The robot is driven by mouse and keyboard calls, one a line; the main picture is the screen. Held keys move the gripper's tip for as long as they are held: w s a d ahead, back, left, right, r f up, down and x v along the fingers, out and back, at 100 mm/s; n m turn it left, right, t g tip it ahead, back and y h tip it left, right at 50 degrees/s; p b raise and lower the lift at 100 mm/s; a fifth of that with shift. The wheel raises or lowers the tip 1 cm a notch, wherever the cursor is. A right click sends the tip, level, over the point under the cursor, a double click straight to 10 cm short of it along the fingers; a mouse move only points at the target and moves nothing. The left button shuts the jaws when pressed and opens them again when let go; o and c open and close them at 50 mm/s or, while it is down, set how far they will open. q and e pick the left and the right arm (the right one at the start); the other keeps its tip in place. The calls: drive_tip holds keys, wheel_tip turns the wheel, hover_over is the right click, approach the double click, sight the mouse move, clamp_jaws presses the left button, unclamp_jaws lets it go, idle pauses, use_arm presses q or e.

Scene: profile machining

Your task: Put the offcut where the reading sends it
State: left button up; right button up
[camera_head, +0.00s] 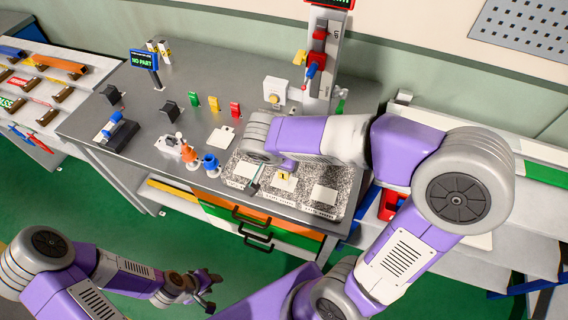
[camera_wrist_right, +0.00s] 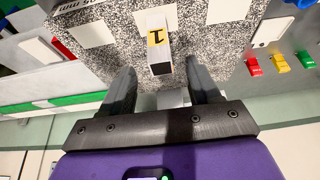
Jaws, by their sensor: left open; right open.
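The offcut (camera_head: 284,181), a short light-grey block with a yellow label marked 1, stands on the middle white card of a speckled mat (camera_head: 262,203). In the right wrist view the offcut (camera_wrist_right: 156,50) shows between and just past the fingertips of my right gripper (camera_wrist_right: 160,78), which is open and empty. In the head view that gripper is largely hidden by its arm. My left gripper (camera_head: 207,284) is open and empty, low in front of the bench over the green floor. A small screen (camera_head: 143,60) at the back left reads NO PART.
The mat has white cards at left (camera_head: 241,169) and right (camera_head: 324,195). Green (camera_head: 194,100), yellow (camera_head: 214,103) and red (camera_head: 235,109) pieces stand behind, near a tall measuring column (camera_head: 325,70). Drawers (camera_head: 250,222) with black handles are below.

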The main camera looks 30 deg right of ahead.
drive_tip(key=v, duration=0.3)
drive_tip(key=shift+a+r, duration=0.1)
drive_tip(key=shift+r, duration=0.25)
drive_tip(key=shift+s, duration=0.1)
